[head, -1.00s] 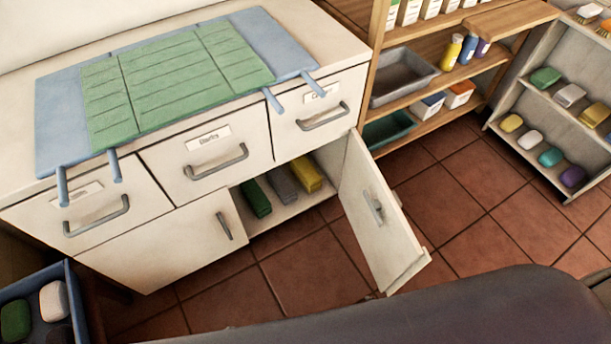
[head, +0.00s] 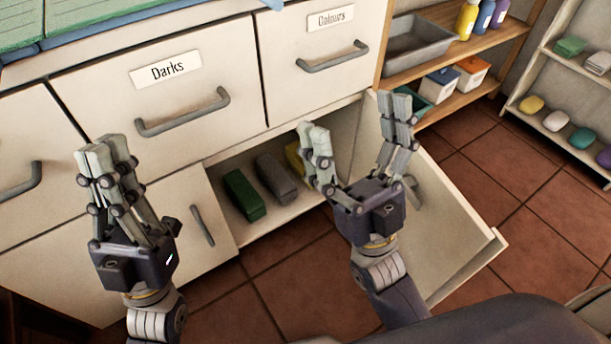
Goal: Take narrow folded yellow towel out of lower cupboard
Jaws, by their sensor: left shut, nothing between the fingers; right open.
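The narrow folded yellow towel (head: 293,156) lies in the open lower cupboard (head: 250,228), at the right end of a row of towels. My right gripper hides most of it. A grey towel (head: 275,178) and a dark green towel (head: 243,195) lie to its left. My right gripper (head: 357,122) is open and empty in front of the cupboard opening, between the yellow towel and the open door (head: 455,240). My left gripper (head: 104,155) is shut and empty in front of the cabinet, left of the opening.
The right cupboard door stands swung out to the right. The left door (head: 160,225) is shut. Drawers above, one labelled Darks (head: 165,68) and one Colours (head: 330,18), are shut. Wooden shelves (head: 460,60) and a grey rack (head: 545,80) stand to the right.

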